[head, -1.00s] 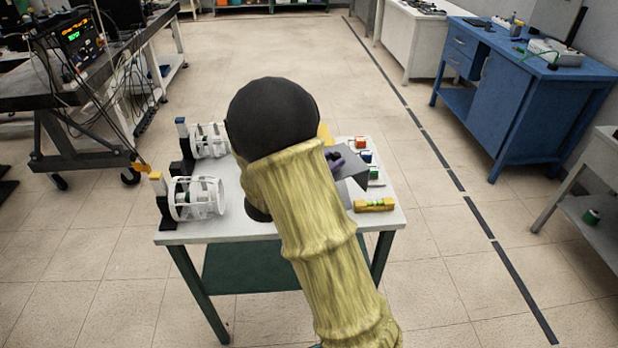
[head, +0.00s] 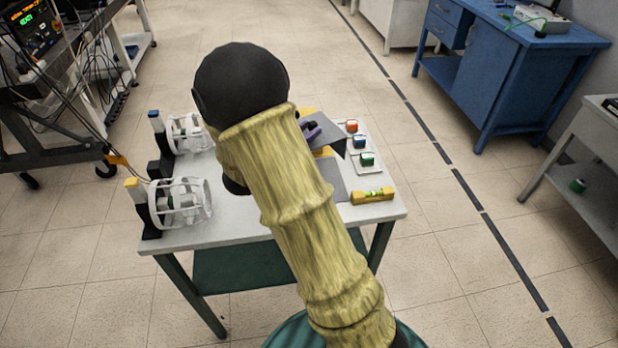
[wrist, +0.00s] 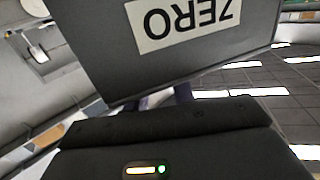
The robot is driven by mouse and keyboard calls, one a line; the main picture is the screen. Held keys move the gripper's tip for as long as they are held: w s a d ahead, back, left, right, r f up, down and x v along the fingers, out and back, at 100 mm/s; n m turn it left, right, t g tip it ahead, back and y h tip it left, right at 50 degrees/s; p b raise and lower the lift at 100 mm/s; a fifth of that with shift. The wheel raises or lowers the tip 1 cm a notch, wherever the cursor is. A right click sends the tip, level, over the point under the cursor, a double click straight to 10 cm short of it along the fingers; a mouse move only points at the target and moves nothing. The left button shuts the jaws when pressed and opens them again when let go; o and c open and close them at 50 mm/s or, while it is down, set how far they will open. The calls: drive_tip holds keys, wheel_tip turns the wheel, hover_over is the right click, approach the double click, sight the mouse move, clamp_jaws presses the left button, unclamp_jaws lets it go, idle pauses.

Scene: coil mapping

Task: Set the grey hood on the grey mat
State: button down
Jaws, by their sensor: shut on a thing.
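The grey hood (head: 328,128) is held above the white table in the head view, partly hidden by my arm. In the wrist view the hood (wrist: 100,50) fills the upper middle, with an upside-down white "ZERO" label. My gripper (head: 310,130) shows its purple fingers at the hood; they also show in the wrist view (wrist: 180,94), shut on it. A flat grey patch, which looks like the grey mat (head: 334,180), lies on the table below and nearer than the hood. My arm covers its left part.
Two white coil frames (head: 182,204) (head: 188,134) stand on the table's left side. A yellow level (head: 373,196) lies at the right front. Yellow parts show beside the hood.

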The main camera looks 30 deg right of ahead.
wheel_tip(320, 180, down, 6)
drive_tip(key=shift+r, duration=0.15)
idle(0.3)
drive_tip(key=shift+f, duration=2.15)
drive_tip(key=shift+f, duration=0.15)
drive_tip(key=c, duration=1.2)
unclamp_jaws()
drive_tip(key=shift+o, duration=0.2)
